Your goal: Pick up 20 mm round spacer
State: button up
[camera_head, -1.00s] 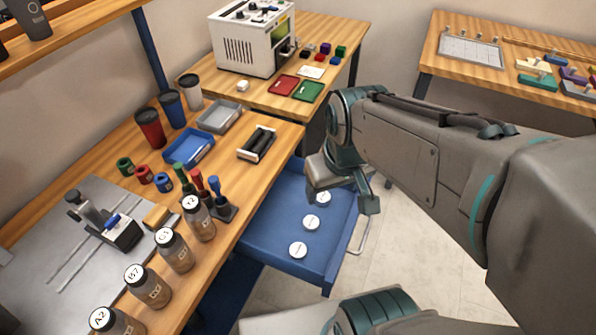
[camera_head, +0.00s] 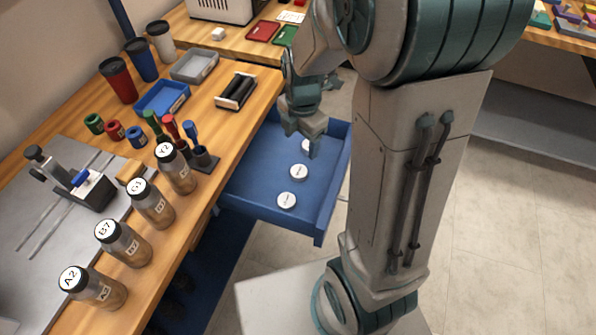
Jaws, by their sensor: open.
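Three white round discs lie in the open blue drawer (camera_head: 255,197): a near disc (camera_head: 287,200), a middle disc (camera_head: 299,172) and a far disc (camera_head: 306,146). They look like round spacers, but their markings are too small to read, so I cannot tell which is the 20 mm one. My gripper (camera_head: 300,143) is open and points down above the far part of the drawer. It partly hides the far disc. I see nothing between its fingers, and its height above the disc is hard to tell.
The wooden bench (camera_head: 205,125) edges the drawer on the left. On it stand several labelled bottles (camera_head: 152,203), a blue tray (camera_head: 162,98), a grey tray (camera_head: 195,65) and a black roller holder (camera_head: 236,90). The drawer walls surround the discs. Open floor (camera_head: 490,220) lies to the right.

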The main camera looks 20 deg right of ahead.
jog(key=b, duration=0.1)
send_over(300, 171)
jog(key=s, duration=0.1)
jog(key=f, duration=0.9)
jog(key=shift+a, duration=0.2)
jog(key=shift+w+d+f+b, duration=0.1)
jog(key=shift+w+f+b, duration=0.15)
jog(key=shift+f, duration=1.05)
jog(key=shift+w+d+f+b, duration=0.1)
jog(key=shift+w+f, duration=0.2)
jog(key=shift+f, duration=0.95)
jog(key=c, duration=1.1)
